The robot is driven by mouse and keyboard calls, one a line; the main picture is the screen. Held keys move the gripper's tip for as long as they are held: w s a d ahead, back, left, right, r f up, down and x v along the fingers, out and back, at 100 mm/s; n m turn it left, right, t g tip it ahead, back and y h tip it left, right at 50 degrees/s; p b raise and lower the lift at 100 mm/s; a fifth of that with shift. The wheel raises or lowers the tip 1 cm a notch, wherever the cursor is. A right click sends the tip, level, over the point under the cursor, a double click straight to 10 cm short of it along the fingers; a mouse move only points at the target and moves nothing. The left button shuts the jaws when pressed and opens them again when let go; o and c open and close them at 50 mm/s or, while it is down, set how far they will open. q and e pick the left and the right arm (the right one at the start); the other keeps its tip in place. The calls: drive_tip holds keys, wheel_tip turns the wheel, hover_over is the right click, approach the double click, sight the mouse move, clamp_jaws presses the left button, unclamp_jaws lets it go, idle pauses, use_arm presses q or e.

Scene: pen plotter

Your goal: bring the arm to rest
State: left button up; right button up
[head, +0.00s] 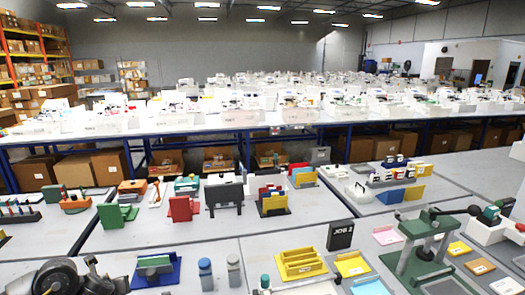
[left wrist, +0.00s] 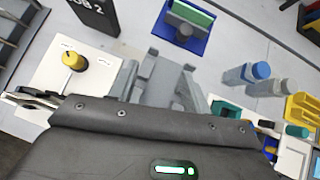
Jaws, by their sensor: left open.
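My left gripper (left wrist: 158,78) is open in the left wrist view, its grey fingers spread. A grey shape shows between and beyond the fingers; I cannot tell if it is a separate fixture. I see nothing clearly gripped. In the head view my dark left arm comes in at the lower left corner, with the gripper (head: 97,273) low over the near bench, left of a blue tray with a green block (head: 155,262). That tray also shows ahead of the fingers in the left wrist view (left wrist: 203,42). My right gripper is not in view.
Two bottles, one blue-capped (left wrist: 260,70), stand to the right. A green press (head: 419,240) and yellow trays (head: 300,263) stand farther right on the bench.

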use_arm(q)
drive_tip(key=s+d+f+n+h, duration=0.1)
drive_tip(key=s+d+f+n, duration=0.25)
drive_tip(key=d, duration=0.35)
drive_tip(key=s+d+f+n+h, duration=0.2)
drive_tip(key=s+d+n, duration=0.2)
drive_tip(key=d, duration=0.4)
drive_tip(key=s+d+f+n+h, duration=0.1)
drive_tip(key=s+d+f+n, duration=0.25)
drive_tip(key=d, duration=0.35)
drive_tip(key=s+d+f+n+g, duration=0.1)
drive_tip(key=s+n+g, duration=0.3)
drive_tip(key=s+n, duration=1.45)
wheel_tip(320, 180, down, 29)
drive_tip(key=s+m+g+b, duration=0.1)
drive_tip(key=m+b, duration=0.1)
drive_tip(key=b, duration=0.3)
drive_tip(key=s+a+f+g+b, duration=0.1)
drive_tip(key=s+f+b, duration=0.1)
drive_tip(key=s+f, duration=0.6)
drive_tip(key=s+a+f+b, duration=0.1)
drive_tip(key=s+f+b, duration=0.2)
drive_tip(key=s+f, duration=0.6)
wheel_tip(320, 180, down, 6)
drive_tip(key=shift+s+a+g, duration=0.15)
drive_tip(key=shift+a+g, duration=0.15)
drive_tip(key=shift+g, duration=0.1)
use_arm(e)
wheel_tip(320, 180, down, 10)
